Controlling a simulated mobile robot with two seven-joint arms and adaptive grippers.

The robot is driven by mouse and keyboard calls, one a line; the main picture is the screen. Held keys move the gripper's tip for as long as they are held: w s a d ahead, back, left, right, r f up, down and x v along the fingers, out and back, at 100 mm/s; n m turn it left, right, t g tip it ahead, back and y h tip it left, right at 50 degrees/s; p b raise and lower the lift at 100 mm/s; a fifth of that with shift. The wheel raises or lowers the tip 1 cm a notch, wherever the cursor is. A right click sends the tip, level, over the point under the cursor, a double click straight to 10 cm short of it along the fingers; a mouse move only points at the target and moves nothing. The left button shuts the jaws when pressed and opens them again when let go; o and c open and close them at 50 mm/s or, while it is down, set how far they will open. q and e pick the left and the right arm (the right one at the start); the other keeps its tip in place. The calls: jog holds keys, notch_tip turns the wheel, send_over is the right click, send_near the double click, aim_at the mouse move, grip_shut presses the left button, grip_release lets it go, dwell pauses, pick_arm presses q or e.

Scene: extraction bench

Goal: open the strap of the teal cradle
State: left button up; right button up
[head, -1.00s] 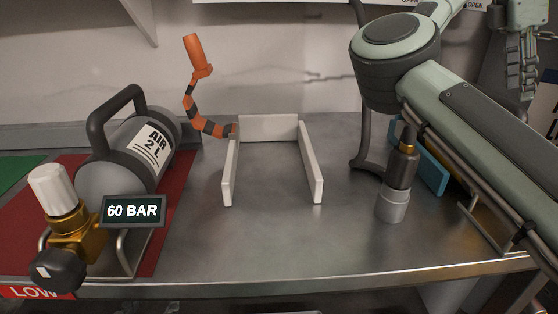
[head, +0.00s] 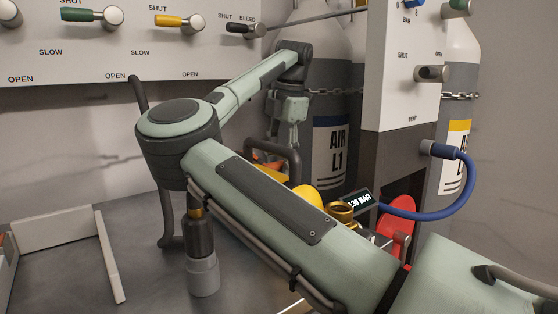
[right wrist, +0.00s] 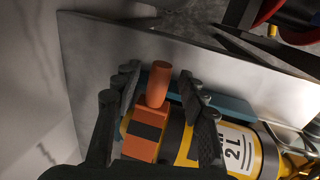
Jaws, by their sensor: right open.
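The teal cradle (right wrist: 235,104) shows as a strip along the yellow cylinder (right wrist: 180,150) marked "2 L" in the right wrist view. An orange and black strap (right wrist: 143,128) lies over the cylinder, with an orange handle (right wrist: 160,82) standing up from it. My right gripper (right wrist: 165,98) is open, its fingers on either side of the handle; I cannot tell whether they touch it. In the head view my right gripper (head: 282,138) is small, near the orange strap (head: 262,157), and my arm hides most of the cradle. My left gripper is not in view.
A grey bottle with a dark top (head: 202,250) stands on the bench beside my right arm. A white open frame (head: 112,255) is at left. Tall air cylinders (head: 330,170), a valve panel (head: 400,90) and a blue hose (head: 455,190) stand behind and right.

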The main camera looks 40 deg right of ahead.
grip_shut()
dwell(0.5)
